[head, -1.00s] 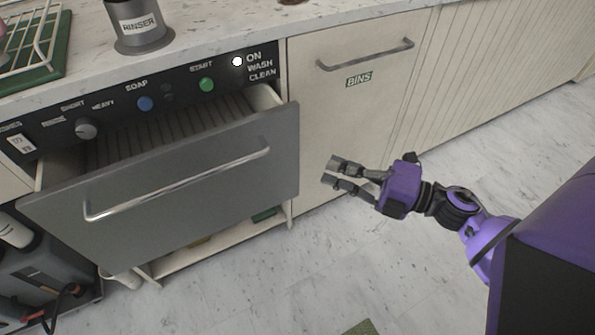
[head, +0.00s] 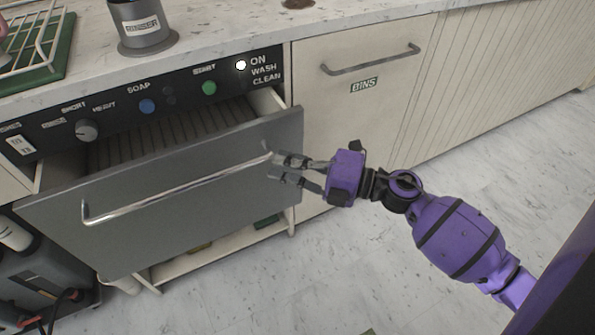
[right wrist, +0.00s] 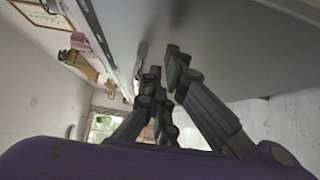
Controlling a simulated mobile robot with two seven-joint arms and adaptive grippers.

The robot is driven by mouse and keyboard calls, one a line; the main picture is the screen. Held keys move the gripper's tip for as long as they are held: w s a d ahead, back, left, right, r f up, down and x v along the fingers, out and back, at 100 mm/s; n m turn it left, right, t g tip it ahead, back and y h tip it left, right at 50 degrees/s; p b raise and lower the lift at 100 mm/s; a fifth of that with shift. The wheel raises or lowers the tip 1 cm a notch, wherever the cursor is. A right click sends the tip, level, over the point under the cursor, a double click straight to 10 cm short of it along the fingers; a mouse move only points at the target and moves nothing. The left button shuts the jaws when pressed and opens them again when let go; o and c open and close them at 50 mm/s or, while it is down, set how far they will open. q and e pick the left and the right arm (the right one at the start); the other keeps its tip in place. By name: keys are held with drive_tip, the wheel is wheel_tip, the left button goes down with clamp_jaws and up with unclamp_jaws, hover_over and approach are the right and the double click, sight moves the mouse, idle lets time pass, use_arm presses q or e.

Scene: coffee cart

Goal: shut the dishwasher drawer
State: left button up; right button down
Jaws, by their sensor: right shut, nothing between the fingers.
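The dishwasher drawer (head: 200,222) has a flat grey front and stands pulled out below the black control panel (head: 110,122). Its ribbed inside shows behind the front's top edge. A long silver bar handle (head: 170,196) runs across the front. My right gripper (head: 274,167) is shut and empty, in front of the drawer front at the handle's right end. I cannot tell whether it touches the handle or the front. In the right wrist view the gripper's fingers (right wrist: 162,72) are close to a large grey surface, apparently the drawer front (right wrist: 225,45). My left gripper is not in view.
A bins cupboard (head: 335,130) with a bar handle (head: 372,60) is shut to the right of the drawer. The rinser (head: 141,25) stands on the countertop (head: 215,35) above. A low shelf (head: 215,256) is under the drawer. Floor (head: 320,270) is clear at the right.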

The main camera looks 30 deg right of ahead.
drive_tip(key=shift+w, duration=0.3)
drive_tip(key=w, duration=1)
drive_tip(key=shift+w, duration=0.4)
drive_tip(key=shift+w+r, duration=0.15)
drive_tip(key=shift+r, duration=0.05)
drive_tip(key=shift+d, duration=0.1)
